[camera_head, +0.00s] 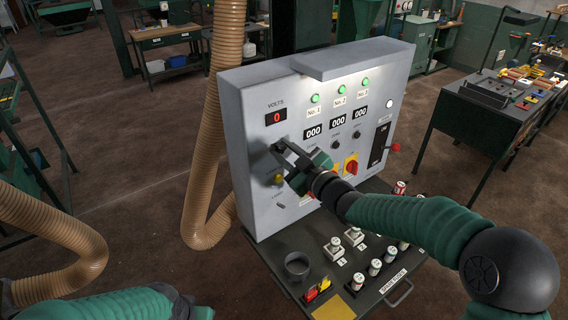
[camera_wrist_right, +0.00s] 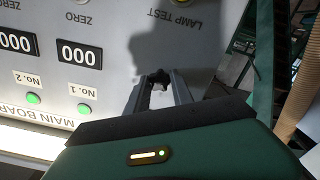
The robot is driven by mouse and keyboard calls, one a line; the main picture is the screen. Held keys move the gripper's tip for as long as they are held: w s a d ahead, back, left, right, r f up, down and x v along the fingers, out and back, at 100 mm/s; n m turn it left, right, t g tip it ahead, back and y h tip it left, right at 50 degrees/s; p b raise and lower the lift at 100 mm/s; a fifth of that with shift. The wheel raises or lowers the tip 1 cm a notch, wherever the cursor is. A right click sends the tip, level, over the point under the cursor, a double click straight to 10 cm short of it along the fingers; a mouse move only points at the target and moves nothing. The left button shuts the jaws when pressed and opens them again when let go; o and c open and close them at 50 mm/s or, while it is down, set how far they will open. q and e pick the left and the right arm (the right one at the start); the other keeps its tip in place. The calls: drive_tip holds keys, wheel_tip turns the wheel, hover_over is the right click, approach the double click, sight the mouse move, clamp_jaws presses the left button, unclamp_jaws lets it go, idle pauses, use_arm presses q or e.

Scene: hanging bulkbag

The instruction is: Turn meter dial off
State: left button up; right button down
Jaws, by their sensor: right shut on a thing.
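A grey control panel (camera_head: 262,95) stands upright on a dark stand and has a red VOLTS readout (camera_head: 276,117) showing 0. My right gripper (camera_head: 281,147) reaches the panel's left part just below this readout. Its fingers are shut on a small dark knob, which they mostly cover. In the right wrist view the fingertips (camera_wrist_right: 160,78) meet at the panel face, which appears upside down, and the knob between them is hardly visible. Two black knobs (camera_head: 335,145) (camera_head: 357,134) sit under the 000 displays. My left gripper is out of view; only part of the left arm shows.
A yellow lamp (camera_head: 278,179) lies just below my right gripper. A red and yellow switch (camera_head: 351,165) is to its right. A tan hose (camera_head: 203,150) hangs left of the panel.

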drive_tip(key=shift+f+n+b, duration=0.15)
drive_tip(key=shift+n+b, duration=0.85)
drive_tip(key=shift+b, duration=0.2)
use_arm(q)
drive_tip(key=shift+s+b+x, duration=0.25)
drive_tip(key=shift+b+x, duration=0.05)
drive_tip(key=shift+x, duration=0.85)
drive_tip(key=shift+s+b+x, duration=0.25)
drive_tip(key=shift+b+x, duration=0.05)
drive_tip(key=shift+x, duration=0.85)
use_arm(e)
drive_tip(key=shift+n, duration=0.6)
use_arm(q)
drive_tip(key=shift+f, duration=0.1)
use_arm(e)
drive_tip(key=c, duration=1.1)
unclamp_jaws()
drive_tip(key=shift+s, duration=0.1)
drive_tip(key=shift+s+d, duration=0.25)
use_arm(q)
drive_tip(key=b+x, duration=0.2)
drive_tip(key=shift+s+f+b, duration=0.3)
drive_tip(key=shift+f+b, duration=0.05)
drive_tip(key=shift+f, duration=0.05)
use_arm(e)
drive_tip(key=v, duration=1.6)
